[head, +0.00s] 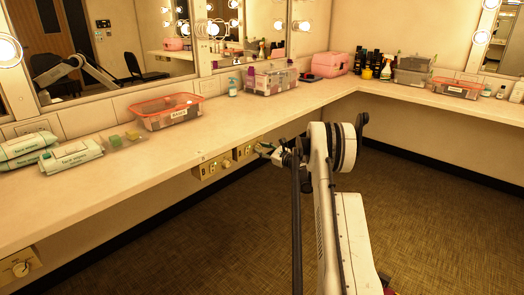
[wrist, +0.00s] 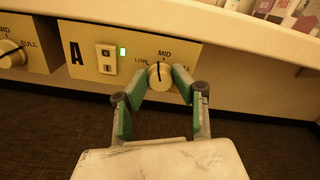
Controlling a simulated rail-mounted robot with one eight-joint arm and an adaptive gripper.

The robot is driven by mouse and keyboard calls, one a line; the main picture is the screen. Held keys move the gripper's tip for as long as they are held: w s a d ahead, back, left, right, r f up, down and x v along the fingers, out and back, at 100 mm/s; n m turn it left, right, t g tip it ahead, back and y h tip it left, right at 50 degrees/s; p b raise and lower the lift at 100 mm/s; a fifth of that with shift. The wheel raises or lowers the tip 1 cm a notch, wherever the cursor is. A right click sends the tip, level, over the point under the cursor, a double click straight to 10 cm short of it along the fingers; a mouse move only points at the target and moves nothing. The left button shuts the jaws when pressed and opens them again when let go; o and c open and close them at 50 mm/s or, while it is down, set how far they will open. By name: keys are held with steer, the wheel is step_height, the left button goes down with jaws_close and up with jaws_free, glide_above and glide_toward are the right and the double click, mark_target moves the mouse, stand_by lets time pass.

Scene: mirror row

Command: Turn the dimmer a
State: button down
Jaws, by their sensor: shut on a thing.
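Dimmer a is a cream panel (wrist: 92,62) marked with a black A, under the counter edge in the wrist view. Its round cream knob (wrist: 160,77) has a dark pointer line aimed up, near MID; LOW is printed to its left. My gripper (wrist: 161,78) is shut on the knob, its green-padded fingers on either side of it. A switch with a lit green lamp (wrist: 123,52) is left of the knob. In the head view my gripper (head: 268,150) is at the right end of this panel (head: 243,153), and the knob is hard to make out.
A second dimmer knob (wrist: 10,54) is on the panel to the left. Another dimmer (head: 20,268) is at the far left under the counter (head: 215,130). Containers and wipes packs stand on the counter. The floor (head: 210,240) below is clear.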

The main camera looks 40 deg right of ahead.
steer(key=n, duration=0.4)
steer(key=shift+f+n+b, duration=0.1)
steer(key=shift+n+b, duration=0.2)
steer(key=shift+a+n, duration=0.1)
steer(key=shift+n, duration=1.5)
steer(key=c, duration=1.4)
jaws_free()
steer(key=shift+c, duration=0.2)
steer(key=s+d, duration=0.1)
steer(key=s, duration=1.1)
steer(key=shift+d, duration=0.35)
